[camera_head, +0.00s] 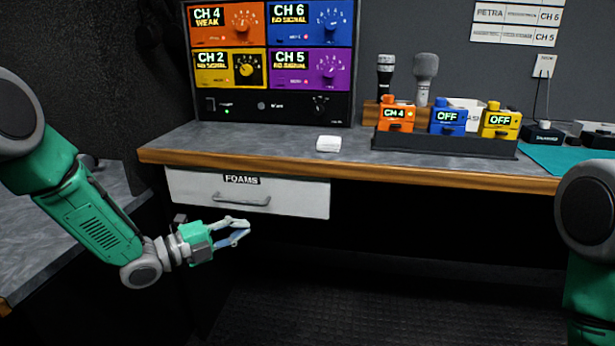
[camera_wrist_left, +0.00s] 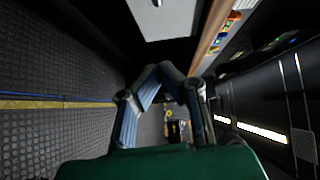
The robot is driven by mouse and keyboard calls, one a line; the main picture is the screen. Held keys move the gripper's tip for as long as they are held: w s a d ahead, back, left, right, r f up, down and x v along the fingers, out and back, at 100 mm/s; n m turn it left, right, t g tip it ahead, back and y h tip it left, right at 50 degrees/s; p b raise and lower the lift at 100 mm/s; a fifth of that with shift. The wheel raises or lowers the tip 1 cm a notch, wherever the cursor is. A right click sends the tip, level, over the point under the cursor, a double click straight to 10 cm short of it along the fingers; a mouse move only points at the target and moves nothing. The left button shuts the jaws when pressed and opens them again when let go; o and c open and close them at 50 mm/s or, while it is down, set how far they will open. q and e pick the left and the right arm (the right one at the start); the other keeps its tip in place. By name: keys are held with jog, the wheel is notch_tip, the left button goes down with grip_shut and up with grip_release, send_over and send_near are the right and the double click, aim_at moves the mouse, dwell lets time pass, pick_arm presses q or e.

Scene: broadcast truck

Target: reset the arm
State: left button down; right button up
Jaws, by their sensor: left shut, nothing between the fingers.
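My left arm (camera_head: 90,215) comes in from the left in the head view, green and grey. My left gripper (camera_head: 240,232) is in front of and just below the white drawer marked FOAMS (camera_head: 290,196), apart from its handle. In the left wrist view the fingers (camera_wrist_left: 160,72) meet at their tips with nothing between them. The drawer looks shut. Part of my right arm (camera_head: 588,230) shows at the right edge; its gripper is out of view.
The desk (camera_head: 240,142) has a wooden front edge. On it are a small white block (camera_head: 328,144), a dark rack (camera_head: 440,144) with orange, blue and yellow packs, two microphones (camera_head: 424,75) and a channel receiver panel (camera_head: 270,105). The space under the desk is dark and looks open.

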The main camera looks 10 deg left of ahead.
pick_arm(q)
jog(key=s+d+f+n+g+y+p, duration=0.2)
jog(key=s+f+n+g+y+p, duration=0.35)
jog(key=s+f+n, duration=0.9)
jog(key=s+a+n+g+y+p, duration=0.2)
jog(key=s+n, duration=0.3)
jog(key=s, duration=0.8)
jog(key=s+a+n+g+y+p, duration=0.2)
jog(key=s+a+n+g+y, duration=0.2)
jog(key=s, duration=1)
jog(key=shift+a+f+n+y, duration=0.4)
jog(key=shift+n+y, duration=0.25)
jog(key=shift+n, duration=0.6)
jog(key=shift+w, duration=0.15)
